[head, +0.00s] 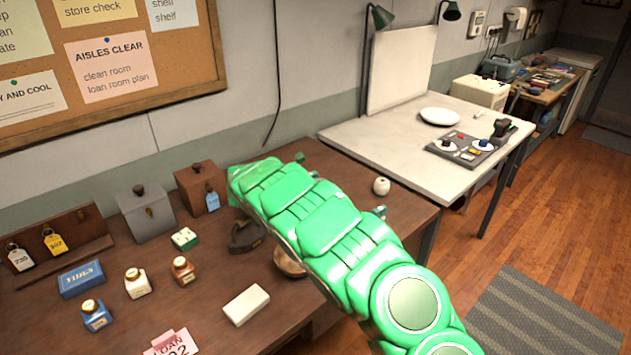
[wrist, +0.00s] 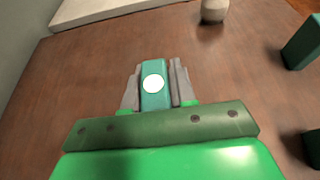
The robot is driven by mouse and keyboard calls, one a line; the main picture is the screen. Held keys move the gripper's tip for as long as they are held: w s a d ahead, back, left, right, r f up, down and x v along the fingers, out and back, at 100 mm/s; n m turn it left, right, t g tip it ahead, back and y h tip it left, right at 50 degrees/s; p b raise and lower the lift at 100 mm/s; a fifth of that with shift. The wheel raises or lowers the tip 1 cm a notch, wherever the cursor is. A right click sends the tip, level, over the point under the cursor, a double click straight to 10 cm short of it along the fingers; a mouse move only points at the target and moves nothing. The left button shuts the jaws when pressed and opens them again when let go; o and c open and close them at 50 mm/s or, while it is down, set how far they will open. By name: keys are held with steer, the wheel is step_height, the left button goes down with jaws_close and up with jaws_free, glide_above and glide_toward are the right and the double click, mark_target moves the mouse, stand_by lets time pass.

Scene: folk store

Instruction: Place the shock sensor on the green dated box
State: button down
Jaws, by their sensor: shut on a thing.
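My gripper (wrist: 156,85) is shut on a small teal block with a round white face, which I take to be the shock sensor (wrist: 154,98). It is held upright between the grey fingers over the brown tabletop. In the head view my green arm hides most of the gripper. Two dark green boxes stand to the right in the wrist view, one higher (wrist: 303,43) and one lower (wrist: 313,148), both cut off by the frame edge. A small green box with a pale top (head: 184,238) sits left of my arm. I can read no date on any box.
A white rounded object (head: 381,186) stands near the brown table's right end. Small bottles (head: 137,283), a blue box (head: 81,278), a white block (head: 246,304) and tagged boxes crowd the left part. A white table (head: 400,160) adjoins at the back right.

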steer(key=c, duration=0.9)
jaws_free()
steer(key=shift+f, duration=0.1)
steer(key=shift+s+a+r, duration=0.2)
steer(key=shift+a+r, duration=0.05)
steer(key=v, duration=1.1)
steer(key=shift+s+a+r, duration=0.1)
steer(key=shift+s, duration=0.05)
